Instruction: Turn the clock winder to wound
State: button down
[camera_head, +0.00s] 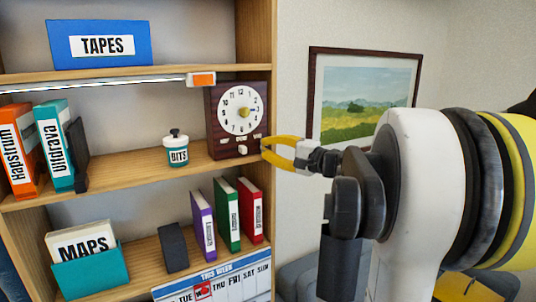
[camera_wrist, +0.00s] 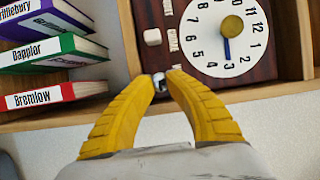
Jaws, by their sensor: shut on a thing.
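A dark brown clock (camera_head: 214,133) with a white dial (camera_head: 239,109) and a yellow centre knob stands on the middle shelf; its dial also shows in the wrist view (camera_wrist: 215,62). My gripper (camera_head: 266,148) reaches its lower right corner from the right. In the wrist view my yellow fingertips (camera_wrist: 159,86) are shut on a small metallic piece (camera_wrist: 159,78), which looks like the winder. The fingers hide most of it, so its turn cannot be read. A white knob (camera_wrist: 152,37) and small labels sit below the dial; their words are too small to read.
A BITS jar (camera_head: 177,153) stands left of the clock. Coloured binders (camera_head: 228,215) stand on the shelf below. The shelf's side panel (camera_head: 265,50) rises near the clock's right side. A framed picture (camera_head: 365,92) hangs on the wall behind my arm.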

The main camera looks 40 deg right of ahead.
jog(key=m+b, duration=0.1)
jog(key=m, duration=0.1)
jog(key=m+t+b, duration=0.1)
jog(key=m, duration=0.1)
jog(key=shift+a+f+m+t, duration=0.1)
jog(key=shift+f+m+t, duration=0.1)
jog(key=shift+m+t, duration=0.1)
jog(key=m+t+b, duration=0.1)
jog(key=m, duration=0.1)
jog(key=m+h+b, duration=0.1)
jog(key=m, duration=0.2)
jog(key=shift+w+t+h, duration=0.1)
jog(key=shift+t+h, duration=0.2)
jog(key=shift+t, duration=0.1)
jog(key=m+h, duration=0.1)
jog(key=m, duration=0.2)
jog(key=m+t+h+b, duration=0.1)
jog(key=m, duration=0.2)
jog(key=shift+a+r+m+h, duration=0.1)
jog(key=shift+m+h, duration=0.2)
jog(key=shift+h, duration=0.1)
jog(key=shift+m+h, duration=0.85)
jog(key=shift+m, duration=0.7)
jog(key=shift+m+h, duration=0.85)
jog(key=shift+m, duration=0.7)
jog(key=shift+w+r, duration=0.1)
jog(key=c, duration=1.2)
grip_release()
